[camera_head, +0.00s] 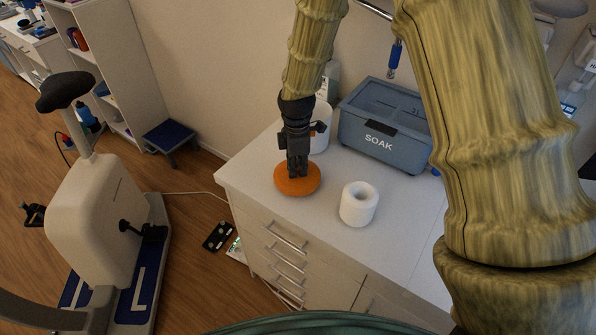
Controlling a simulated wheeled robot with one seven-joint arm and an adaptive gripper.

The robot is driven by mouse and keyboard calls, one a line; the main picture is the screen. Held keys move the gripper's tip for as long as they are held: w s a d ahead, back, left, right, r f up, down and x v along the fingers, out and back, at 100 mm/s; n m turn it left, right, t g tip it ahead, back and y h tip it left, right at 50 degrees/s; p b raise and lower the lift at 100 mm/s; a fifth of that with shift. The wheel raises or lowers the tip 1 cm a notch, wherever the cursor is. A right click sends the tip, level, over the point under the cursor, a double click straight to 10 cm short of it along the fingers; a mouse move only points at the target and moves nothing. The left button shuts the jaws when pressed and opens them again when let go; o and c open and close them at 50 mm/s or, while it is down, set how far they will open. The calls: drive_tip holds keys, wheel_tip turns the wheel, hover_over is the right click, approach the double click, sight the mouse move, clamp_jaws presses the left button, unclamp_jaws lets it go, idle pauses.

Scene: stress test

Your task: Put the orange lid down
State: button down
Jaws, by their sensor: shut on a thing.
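The orange lid (291,187) is a round disc near the left front part of the white counter. My gripper (298,170) points down over it, shut on its top. The fingers hide part of the lid's middle. I cannot tell whether the lid touches the counter or hangs just above it.
The white counter (400,230) has a white roll (358,204) close to the right of the lid. A blue-grey box marked SOAK (378,140) stands behind, and a white container (320,140) is partly hidden behind my gripper. Free counter lies right of the roll. An exercise bike (95,215) stands left.

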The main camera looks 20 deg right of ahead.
drive_tip(key=shift+f+p, duration=0.75)
drive_tip(key=shift+f, duration=1)
drive_tip(key=shift+f, duration=0.15)
drive_tip(key=c, duration=1.4)
unclamp_jaws()
drive_tip(key=shift+o, duration=0.2)
drive_tip(key=shift+r+b, duration=1.75)
drive_tip(key=shift+r, duration=4.4)
